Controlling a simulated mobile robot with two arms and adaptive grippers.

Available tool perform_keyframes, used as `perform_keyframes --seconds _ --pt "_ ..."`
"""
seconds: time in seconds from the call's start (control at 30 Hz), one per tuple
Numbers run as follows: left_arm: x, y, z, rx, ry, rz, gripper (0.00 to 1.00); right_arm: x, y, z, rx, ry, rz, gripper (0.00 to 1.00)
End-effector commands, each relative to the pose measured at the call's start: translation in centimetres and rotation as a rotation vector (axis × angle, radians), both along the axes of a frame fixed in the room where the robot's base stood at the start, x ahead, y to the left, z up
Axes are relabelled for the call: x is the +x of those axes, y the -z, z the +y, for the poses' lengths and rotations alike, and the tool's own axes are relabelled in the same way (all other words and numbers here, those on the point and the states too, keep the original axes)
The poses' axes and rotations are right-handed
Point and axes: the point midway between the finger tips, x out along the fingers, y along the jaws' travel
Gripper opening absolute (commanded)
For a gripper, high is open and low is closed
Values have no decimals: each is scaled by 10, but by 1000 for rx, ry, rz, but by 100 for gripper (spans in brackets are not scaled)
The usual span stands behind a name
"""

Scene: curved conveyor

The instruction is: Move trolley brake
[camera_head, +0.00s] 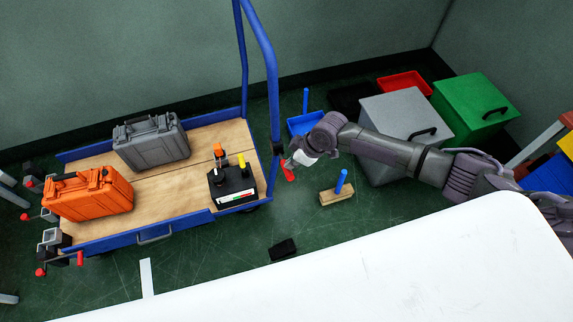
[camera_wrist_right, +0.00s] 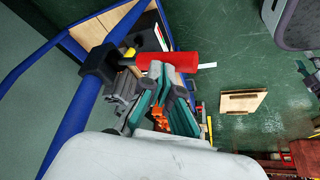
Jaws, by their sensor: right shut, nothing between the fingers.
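The trolley has a wooden deck, blue edges and a tall blue push handle (camera_head: 271,75) at its right end. The brake is a red lever (camera_wrist_right: 170,62) on a black clamp (camera_wrist_right: 98,68) fixed to the blue frame. The red lever (camera_head: 288,171) also shows in the head view, just right of the trolley. My right gripper (camera_head: 298,160) is right beside the lever, with its shut, empty fingers (camera_wrist_right: 163,80) close against it in the wrist view. I cannot tell if they touch. My left gripper is out of view.
On the trolley stand an orange case (camera_head: 88,196), a grey case (camera_head: 150,143) and a black box (camera_head: 231,190) with coloured levers. A wooden block with a blue handle (camera_head: 337,195), grey (camera_head: 402,105) and green (camera_head: 470,100) bins lie right. A white table (camera_head: 400,270) fills the front.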

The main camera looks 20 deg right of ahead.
Motion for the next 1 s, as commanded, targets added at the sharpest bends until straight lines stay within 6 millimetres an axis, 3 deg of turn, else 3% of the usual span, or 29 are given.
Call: perform_keyframes --seconds 0.1,0.27,0.7,1.0 --pt "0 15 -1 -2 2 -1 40 -1 20 1 1 1 2 0" --pt "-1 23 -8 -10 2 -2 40 -1 34 0 0 0 2 0" --pt "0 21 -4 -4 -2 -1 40 -1 31 -1 -1 1 1 0" --pt "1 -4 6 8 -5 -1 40 -18 19 -25 -1 1 3 0"
